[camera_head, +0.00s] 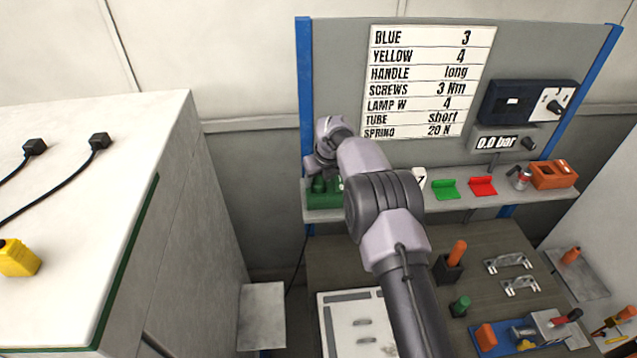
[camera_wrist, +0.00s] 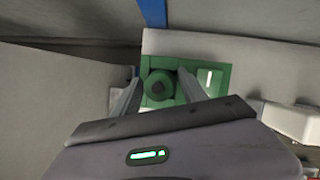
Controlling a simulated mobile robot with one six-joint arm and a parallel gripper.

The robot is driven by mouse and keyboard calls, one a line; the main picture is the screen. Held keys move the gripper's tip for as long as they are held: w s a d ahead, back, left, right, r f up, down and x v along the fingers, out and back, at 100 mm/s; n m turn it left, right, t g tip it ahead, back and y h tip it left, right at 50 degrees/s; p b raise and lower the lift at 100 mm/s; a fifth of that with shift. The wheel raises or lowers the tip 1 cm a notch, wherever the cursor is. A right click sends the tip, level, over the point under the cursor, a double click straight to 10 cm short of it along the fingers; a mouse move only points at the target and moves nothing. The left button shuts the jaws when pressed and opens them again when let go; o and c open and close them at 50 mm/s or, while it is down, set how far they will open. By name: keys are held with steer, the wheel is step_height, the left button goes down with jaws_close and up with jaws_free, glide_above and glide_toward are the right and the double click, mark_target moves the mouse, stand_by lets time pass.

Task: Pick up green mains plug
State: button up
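The green mains plug (camera_wrist: 158,87) is a round green piece with a dark centre, seated on a green base (camera_wrist: 215,68) in the wrist view. In the head view the plug (camera_head: 318,184) shows at the left end of the shelf, partly covered by my arm. My gripper (camera_wrist: 159,78) is open, with one finger on each side of the plug. Narrow gaps seem to show between the fingers and the plug. Contact and exact height are hard to tell.
The shelf (camera_head: 455,202) also carries a green holder (camera_head: 445,189), a red holder (camera_head: 483,186) and an orange box (camera_head: 553,174). A panel with a written list (camera_head: 428,80) stands behind. A white counter (camera_head: 90,190) with black cables stands at left.

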jaws_close()
